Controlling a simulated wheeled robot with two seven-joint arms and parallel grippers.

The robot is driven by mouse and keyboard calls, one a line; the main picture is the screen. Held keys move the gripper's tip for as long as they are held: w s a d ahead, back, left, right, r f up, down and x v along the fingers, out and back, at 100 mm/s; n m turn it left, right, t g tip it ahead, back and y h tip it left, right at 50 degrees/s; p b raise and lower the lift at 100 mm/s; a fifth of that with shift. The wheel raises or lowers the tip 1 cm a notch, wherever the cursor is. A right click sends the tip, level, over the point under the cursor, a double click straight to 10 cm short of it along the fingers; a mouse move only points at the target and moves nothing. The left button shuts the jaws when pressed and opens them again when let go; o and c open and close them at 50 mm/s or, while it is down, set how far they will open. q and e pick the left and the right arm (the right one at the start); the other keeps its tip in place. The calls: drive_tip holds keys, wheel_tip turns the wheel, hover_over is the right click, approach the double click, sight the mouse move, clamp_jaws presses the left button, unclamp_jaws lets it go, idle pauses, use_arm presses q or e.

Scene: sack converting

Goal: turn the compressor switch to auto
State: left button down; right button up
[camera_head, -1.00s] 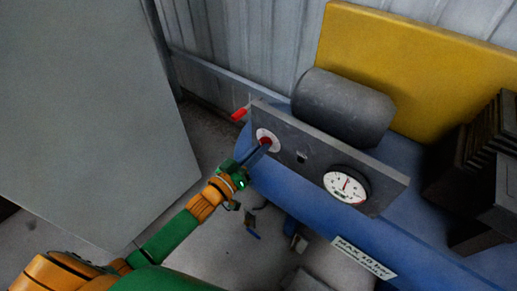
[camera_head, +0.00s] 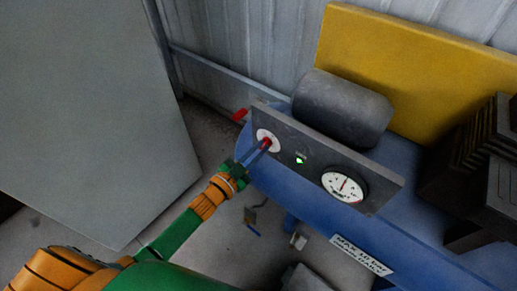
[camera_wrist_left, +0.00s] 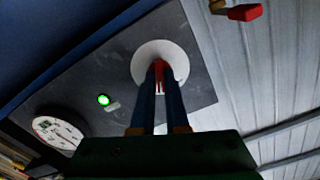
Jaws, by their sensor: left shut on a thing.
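The compressor switch is a red knob (camera_head: 266,142) on a white round plate (camera_head: 262,133) at the left end of the grey panel (camera_head: 320,152). My left gripper (camera_head: 264,146) is shut on the red knob. In the left wrist view the two dark fingers (camera_wrist_left: 160,80) close on the red knob (camera_wrist_left: 158,72) from either side, in front of the white plate (camera_wrist_left: 145,52). The fingers hide part of the knob and any markings, so I cannot read its position. A green lamp (camera_head: 299,160) glows on the panel; it also shows in the left wrist view (camera_wrist_left: 103,100).
A round gauge (camera_head: 344,186) sits right of the lamp. The blue tank (camera_head: 310,205) carries the panel, a dark motor cylinder (camera_head: 343,107) and a yellow guard (camera_head: 400,65). A red lever (camera_head: 240,115) sticks out behind the panel's left end. A grey cabinet (camera_head: 80,110) stands left.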

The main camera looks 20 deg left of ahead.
use_arm(q)
drive_tip(key=shift+m, duration=0.5)
idle(0.3)
drive_tip(key=c, duration=0.9)
unclamp_jaws()
drive_tip(key=shift+s, duration=0.1)
drive_tip(key=v, duration=0.7)
drive_tip(key=shift+p, duration=0.4)
